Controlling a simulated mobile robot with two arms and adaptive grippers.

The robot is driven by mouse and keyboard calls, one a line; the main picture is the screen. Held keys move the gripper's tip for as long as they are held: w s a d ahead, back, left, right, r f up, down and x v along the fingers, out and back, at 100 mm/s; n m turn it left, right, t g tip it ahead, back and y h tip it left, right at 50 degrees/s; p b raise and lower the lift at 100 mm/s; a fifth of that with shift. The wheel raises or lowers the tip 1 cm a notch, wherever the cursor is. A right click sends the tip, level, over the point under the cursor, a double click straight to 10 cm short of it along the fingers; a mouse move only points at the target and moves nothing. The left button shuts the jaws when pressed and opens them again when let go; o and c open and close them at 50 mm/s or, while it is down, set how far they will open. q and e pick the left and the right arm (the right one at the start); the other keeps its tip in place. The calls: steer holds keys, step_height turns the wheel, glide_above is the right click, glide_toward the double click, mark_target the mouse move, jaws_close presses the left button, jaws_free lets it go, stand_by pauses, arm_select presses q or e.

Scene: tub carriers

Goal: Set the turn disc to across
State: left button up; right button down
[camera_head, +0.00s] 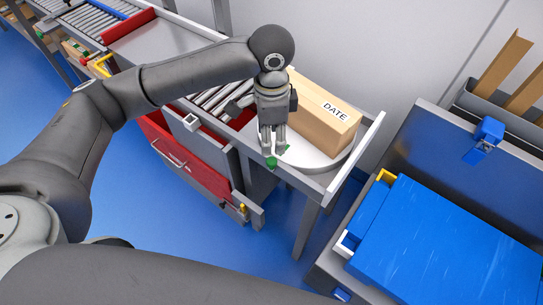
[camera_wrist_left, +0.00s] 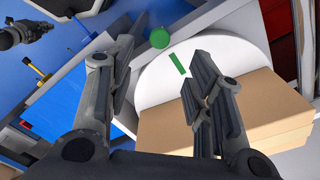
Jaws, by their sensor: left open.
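The turn disc (camera_head: 312,157) is a pale round plate at the end of the roller lane. It also shows as a white disc in the left wrist view (camera_wrist_left: 225,50). A cardboard box labelled DATE (camera_head: 322,112) lies on it and hides much of it. A green stripe (camera_wrist_left: 178,64) on the disc points towards a green knob (camera_wrist_left: 159,38) at the frame's edge. My left gripper (camera_head: 273,148) is open and points down at the disc's edge by the stripe, beside the box. Its fingers spread apart in the left wrist view, with nothing visibly held between them.
A raised frame rail (camera_head: 357,152) borders the disc on the right. A blue tub lid (camera_head: 445,245) lies at the lower right. Red panels (camera_head: 190,160) are below the lane. A dark jointed part, perhaps my right gripper (camera_wrist_left: 40,28), shows at the wrist view's top left.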

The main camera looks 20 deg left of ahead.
mark_target(272, 161)
arm_select(q)
step_height(272, 161, down, 10)
steer(key=shift+r, duration=0.25)
jaws_close()
stand_by(0.3)
